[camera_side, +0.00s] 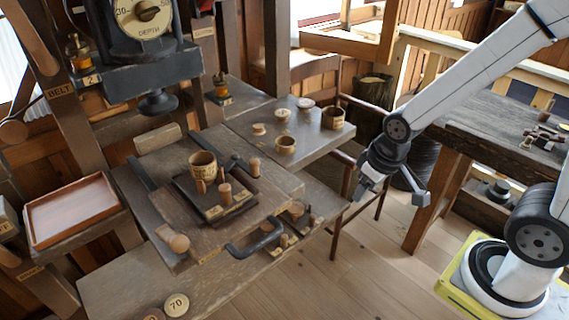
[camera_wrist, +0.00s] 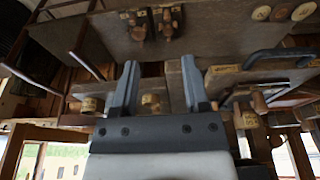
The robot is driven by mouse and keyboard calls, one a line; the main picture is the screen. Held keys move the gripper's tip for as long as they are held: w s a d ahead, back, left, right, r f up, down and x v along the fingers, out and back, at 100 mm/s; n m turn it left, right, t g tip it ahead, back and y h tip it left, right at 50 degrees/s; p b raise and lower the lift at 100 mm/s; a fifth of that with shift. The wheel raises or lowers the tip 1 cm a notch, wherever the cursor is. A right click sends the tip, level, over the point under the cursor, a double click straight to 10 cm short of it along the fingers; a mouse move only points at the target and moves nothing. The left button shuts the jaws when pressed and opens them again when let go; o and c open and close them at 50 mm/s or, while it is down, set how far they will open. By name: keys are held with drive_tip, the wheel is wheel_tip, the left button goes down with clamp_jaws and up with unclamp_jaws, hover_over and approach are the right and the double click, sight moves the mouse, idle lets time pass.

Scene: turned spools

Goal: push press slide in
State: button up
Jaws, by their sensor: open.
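The press head (camera_side: 150,75) carries a "DEPTH" dial (camera_side: 144,14) and a dark round ram (camera_side: 157,102). A dark plate (camera_side: 232,208) on the slide bears a turned wooden cup (camera_side: 204,165) and short wooden pegs. The cup stands to the right of the ram in the picture, not directly under it. My gripper (camera_side: 388,190) is open and empty, apart from the slide at its right. Its spread fingers (camera_wrist: 160,90) show in the wrist view.
A side table (camera_side: 310,141) bears small turned pieces and a wooden cup (camera_side: 333,117). A red-brown tray (camera_side: 72,208) stands empty at left. A dark bent handle (camera_side: 257,240) juts out near the slide's front. Numbered discs (camera_side: 176,304) lie on the lower bench. Floor between bench and arm is clear.

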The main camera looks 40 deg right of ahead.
drive_tip(key=shift+w+a+n, duration=0.3)
drive_tip(key=shift+w+n, duration=0.1)
drive_tip(key=shift+n, duration=0.1)
clamp_jaws()
drive_tip(key=w+a+n+t+y, duration=0.1)
drive_tip(key=w+a+n+y, duration=0.1)
drive_tip(key=a+n, duration=0.6)
drive_tip(key=w+a+r+n+t+y, duration=0.1)
drive_tip(key=w+a+n+t+y, duration=0.1)
drive_tip(key=a+n, duration=0.5)
drive_tip(key=w+a, duration=0.1)
drive_tip(key=a, duration=0.2)
drive_tip(key=shift+a+r+n+y, duration=0.3)
drive_tip(key=shift+a+n, duration=0.1)
